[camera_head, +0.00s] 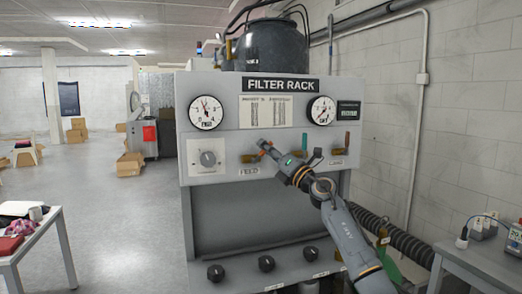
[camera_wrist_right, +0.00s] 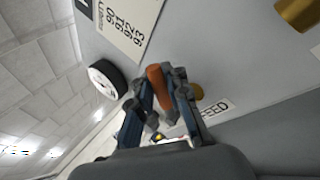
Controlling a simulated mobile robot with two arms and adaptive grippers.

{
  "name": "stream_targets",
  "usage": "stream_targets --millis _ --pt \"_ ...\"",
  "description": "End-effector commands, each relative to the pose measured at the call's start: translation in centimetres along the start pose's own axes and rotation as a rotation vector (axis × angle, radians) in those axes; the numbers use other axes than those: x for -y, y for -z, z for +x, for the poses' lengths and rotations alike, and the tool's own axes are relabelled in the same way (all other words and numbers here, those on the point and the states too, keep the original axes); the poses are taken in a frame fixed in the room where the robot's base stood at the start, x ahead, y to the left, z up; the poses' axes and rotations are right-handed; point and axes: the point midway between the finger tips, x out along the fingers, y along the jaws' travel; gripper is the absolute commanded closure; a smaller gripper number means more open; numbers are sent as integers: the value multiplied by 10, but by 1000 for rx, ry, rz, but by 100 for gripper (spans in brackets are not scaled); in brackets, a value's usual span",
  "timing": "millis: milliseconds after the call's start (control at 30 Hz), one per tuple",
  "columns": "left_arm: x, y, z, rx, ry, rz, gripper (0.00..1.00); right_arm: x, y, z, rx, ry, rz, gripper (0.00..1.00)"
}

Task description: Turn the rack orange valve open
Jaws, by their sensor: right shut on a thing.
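The orange valve handle (camera_wrist_right: 156,78) shows between the fingers of my right gripper (camera_wrist_right: 158,98) in the wrist view, and the fingers are shut on it. A brass fitting (camera_wrist_right: 197,91) sits beside it, near the FEED label (camera_wrist_right: 216,107). In the head view my right gripper (camera_head: 269,149) is at the front panel of the filter rack (camera_head: 225,134), above the FEED label (camera_head: 249,171). Only a bit of the orange handle (camera_head: 262,144) shows there, as the gripper covers most of it. My left gripper is out of view.
A dial switch (camera_head: 207,158) is to the left. Gauges (camera_head: 206,112) are above and black knobs (camera_head: 266,263) below. A table (camera_head: 478,264) stands at the right.

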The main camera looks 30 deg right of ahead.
Motion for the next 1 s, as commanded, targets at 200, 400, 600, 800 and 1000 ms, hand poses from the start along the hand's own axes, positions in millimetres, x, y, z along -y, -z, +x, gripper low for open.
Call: stream_targets --millis 200,400,600,800,1000 --pt "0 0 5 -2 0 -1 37 14 11 -8 98 8 173 100" --pt "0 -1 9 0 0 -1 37 22 14 -13 204 7 328 100" --pt "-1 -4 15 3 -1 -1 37 28 19 -17 296 8 467 100" --pt "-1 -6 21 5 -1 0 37 33 22 -20 368 8 571 100" --pt "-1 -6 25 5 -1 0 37 35 23 -21 413 10 632 100"
